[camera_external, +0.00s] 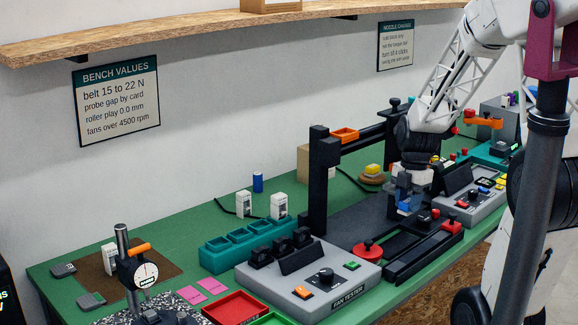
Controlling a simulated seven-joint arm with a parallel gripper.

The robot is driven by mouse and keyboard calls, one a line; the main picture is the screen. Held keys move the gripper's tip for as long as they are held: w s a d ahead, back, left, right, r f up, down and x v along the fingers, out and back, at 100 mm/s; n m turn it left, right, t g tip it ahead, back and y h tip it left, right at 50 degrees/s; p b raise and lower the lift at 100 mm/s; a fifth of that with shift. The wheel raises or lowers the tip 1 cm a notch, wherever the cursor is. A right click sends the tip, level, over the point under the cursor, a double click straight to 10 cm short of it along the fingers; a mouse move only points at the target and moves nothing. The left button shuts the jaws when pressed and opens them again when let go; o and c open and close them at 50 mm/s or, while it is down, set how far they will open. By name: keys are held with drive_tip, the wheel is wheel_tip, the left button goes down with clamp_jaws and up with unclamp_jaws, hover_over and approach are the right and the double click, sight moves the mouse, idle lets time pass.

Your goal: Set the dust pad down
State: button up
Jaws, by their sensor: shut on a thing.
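My gripper (408,190) points down over the dark printer bed right of the black upright post. It is shut on a small blue thing, which I take to be the dust pad (404,207). The fingers hide most of it, so its shape is unclear. I cannot tell whether its underside touches the surface below or hangs just above it.
A black printer frame (318,185) stands left of my gripper. A yellow-topped tan disc (373,171) lies behind. A fan tester (310,280) with knobs, a teal rack (245,245) and a red tray (235,309) are at left. Green bench (185,225) shows between them.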

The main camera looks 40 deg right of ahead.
sight(404, 240)
drive_tip(key=shift+d+f, duration=0.1)
drive_tip(key=shift+d, duration=0.1)
drive_tip(key=shift+f, duration=2)
drive_tip(key=shift+f, duration=2)
drive_tip(key=shift+f, duration=0.1)
drive_tip(key=o, duration=0.9)
